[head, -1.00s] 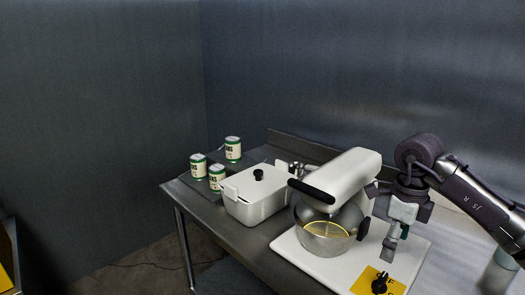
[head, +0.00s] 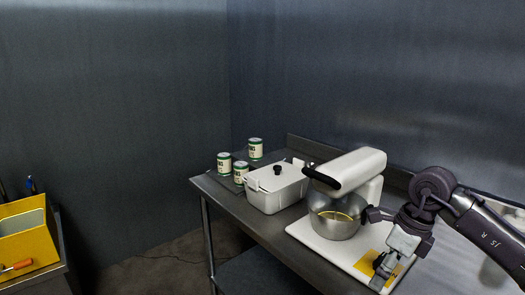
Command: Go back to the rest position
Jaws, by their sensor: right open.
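My right gripper (head: 385,270) is at the lower right in the head view, its arm coming in from the right edge. It is open, with nothing seen between its fingers, and it overlaps the yellow label on the mixer's white base in the picture. Whether it touches the base cannot be told. The white stand mixer (head: 352,170) is to the left of the gripper, its metal bowl (head: 333,228) under the head. My left gripper is not in view.
A white lidded container (head: 275,193) and several green-and-white cans (head: 256,149) stand on the metal table (head: 240,222). A yellow box (head: 22,236) with an orange-handled tool (head: 17,266) is at the far left. Floor shows between the two surfaces.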

